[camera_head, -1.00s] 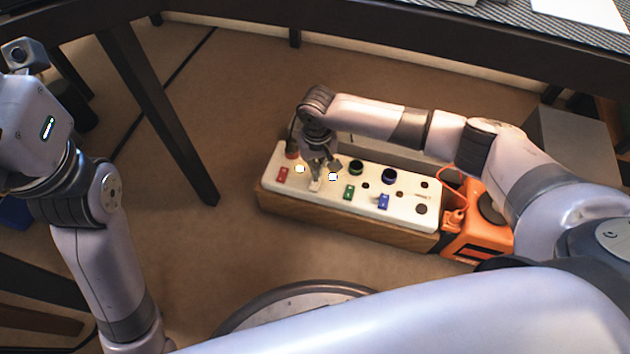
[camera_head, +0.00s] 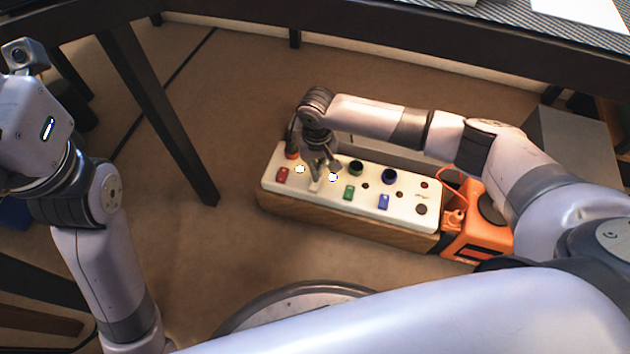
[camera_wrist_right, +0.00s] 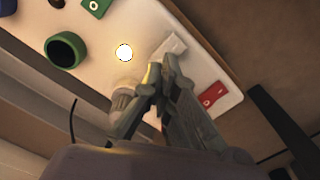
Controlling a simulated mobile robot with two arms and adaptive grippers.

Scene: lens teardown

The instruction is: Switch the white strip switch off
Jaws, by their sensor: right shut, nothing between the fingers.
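A white strip switch (camera_head: 316,184) sits near the left end of a cream-topped control box. It also shows in the right wrist view (camera_wrist_right: 172,47) as a pale raised rocker. My right gripper (camera_head: 320,167) is over the panel beside this switch. Its fingers are shut and empty. In the right wrist view the fingertips (camera_wrist_right: 163,72) are close to the switch's edge; I cannot tell whether they touch it. The fingers partly hide the panel behind them. My left arm is at the left, but its gripper fingers do not show.
The panel (camera_head: 405,211) has red (camera_head: 282,174), green (camera_head: 349,192) and blue (camera_head: 383,201) switches, round knobs (camera_head: 389,176) and glowing white lamps (camera_head: 332,177). An orange device (camera_head: 478,235) stands at its right end. A dark table leg (camera_head: 180,145) stands to the left.

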